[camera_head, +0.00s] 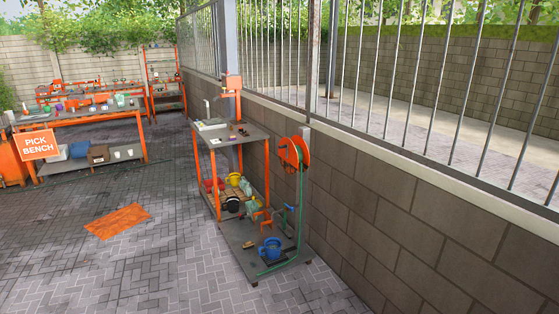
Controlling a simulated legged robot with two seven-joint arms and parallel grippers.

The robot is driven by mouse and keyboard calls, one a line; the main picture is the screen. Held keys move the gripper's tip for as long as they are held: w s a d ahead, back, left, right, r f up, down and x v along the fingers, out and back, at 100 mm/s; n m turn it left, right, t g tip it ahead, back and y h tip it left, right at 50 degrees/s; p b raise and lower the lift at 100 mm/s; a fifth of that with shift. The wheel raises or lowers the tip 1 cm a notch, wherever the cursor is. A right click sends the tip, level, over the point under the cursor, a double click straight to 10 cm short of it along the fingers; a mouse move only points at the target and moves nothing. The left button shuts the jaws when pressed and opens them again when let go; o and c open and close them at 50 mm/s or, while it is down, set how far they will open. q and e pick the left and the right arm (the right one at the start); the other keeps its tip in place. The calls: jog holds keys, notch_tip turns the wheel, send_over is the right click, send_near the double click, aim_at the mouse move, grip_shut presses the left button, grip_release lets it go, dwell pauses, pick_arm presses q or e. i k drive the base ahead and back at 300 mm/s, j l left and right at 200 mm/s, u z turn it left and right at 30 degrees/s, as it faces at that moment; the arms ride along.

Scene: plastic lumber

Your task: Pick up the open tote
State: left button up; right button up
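Several small containers sit on the lower shelf of the bench at the far left: a pale bin (57,154), a blue bin (79,150), a brown box (98,154) and a whitish bin (124,153). They are too small to tell which one is the open tote. An orange sign (37,145) reading "PICK BENCH" is at the left end of this bench. Neither of my grippers is in view.
An orange-framed sink bench (237,132) stands against the block wall (420,235), with a cluttered lower shelf. A hose reel (293,153) and a blue watering can (270,248) are by its near end. An orange mat (117,221) lies on open paving.

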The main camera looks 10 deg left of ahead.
aim_at(253, 206)
jog(key=i+j+u, duration=0.35)
jog(key=i, duration=0.2)
jog(key=i+j+u, duration=0.15)
jog(key=i+u, duration=0.15)
jog(key=i, duration=0.25)
jog(key=i+j+u, duration=0.1)
jog(key=i+u, duration=0.25)
jog(key=i, duration=2.85)
jog(key=i+z, duration=0.2)
jog(key=i, duration=0.2)
jog(key=i+j+z, duration=0.15)
jog(key=i, duration=0.3)
jog(key=i+j+z, duration=0.2)
jog(key=i, duration=0.2)
jog(key=i+j+z, duration=0.2)
jog(key=i, duration=0.2)
jog(key=l, duration=0.1)
